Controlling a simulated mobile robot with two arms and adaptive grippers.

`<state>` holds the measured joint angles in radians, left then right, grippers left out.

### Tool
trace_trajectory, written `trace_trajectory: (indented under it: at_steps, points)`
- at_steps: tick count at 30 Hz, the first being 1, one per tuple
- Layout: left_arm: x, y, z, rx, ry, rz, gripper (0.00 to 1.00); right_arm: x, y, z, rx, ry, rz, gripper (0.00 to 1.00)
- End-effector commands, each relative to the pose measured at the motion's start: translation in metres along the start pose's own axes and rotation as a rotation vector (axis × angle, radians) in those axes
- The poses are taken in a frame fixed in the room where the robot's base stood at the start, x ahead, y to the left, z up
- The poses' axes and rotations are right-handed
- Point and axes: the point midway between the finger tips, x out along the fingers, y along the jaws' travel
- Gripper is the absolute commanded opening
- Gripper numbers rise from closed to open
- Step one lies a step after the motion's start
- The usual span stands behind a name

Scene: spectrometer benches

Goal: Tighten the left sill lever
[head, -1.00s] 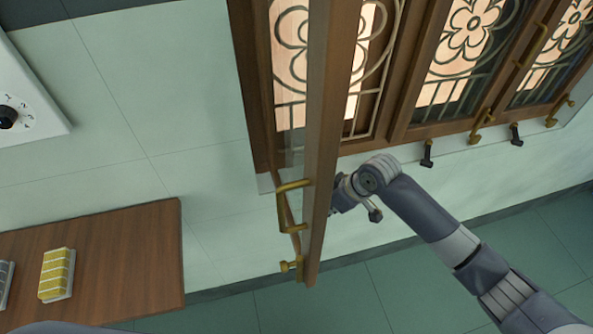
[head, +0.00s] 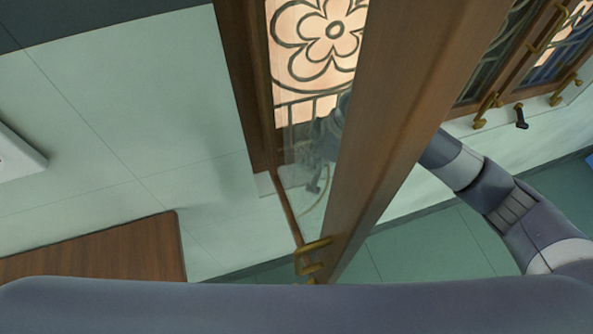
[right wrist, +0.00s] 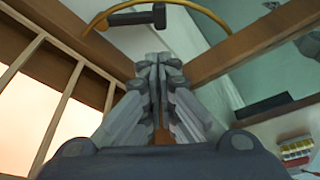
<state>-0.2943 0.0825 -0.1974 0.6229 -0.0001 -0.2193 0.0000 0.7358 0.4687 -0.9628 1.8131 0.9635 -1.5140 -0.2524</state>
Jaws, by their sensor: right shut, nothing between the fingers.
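A dark sill lever (right wrist: 130,18) shows at the top of the right wrist view, beyond my fingertips, with a curved brass bar beside it. Whether it is the left sill lever I cannot tell for sure. My right gripper (right wrist: 158,62) is shut and empty, its fingers together and apart from the lever in that picture. In the head view the right gripper (head: 316,165) shows only dimly through the glass of the open sash, close to the sill. Another dark sill lever (head: 521,117) stands farther right. My left gripper is out of view.
The open wooden sash (head: 392,120) stands between the head camera and my right gripper, with a brass handle (head: 311,262) low on it. A brown table (head: 100,252) is at lower left. A white box (head: 15,155) is at the left edge.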

Motion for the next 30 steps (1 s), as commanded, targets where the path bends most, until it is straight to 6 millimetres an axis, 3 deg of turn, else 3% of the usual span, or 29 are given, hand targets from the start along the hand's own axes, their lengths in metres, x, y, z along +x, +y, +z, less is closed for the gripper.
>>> trace_trajectory:
  at_steps: [8, 21, 30]
  points:
    - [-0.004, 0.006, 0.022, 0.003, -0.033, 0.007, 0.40, 0.010, 0.000, -0.001, 0.003, 0.001, -0.001, 0.00]
    - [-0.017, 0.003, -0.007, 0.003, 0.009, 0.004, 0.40, 0.084, 0.000, -0.001, 0.004, 0.000, 0.000, 0.00]
    - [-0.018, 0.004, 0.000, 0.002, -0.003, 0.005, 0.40, 0.101, 0.001, 0.000, 0.002, 0.001, 0.001, 0.00]
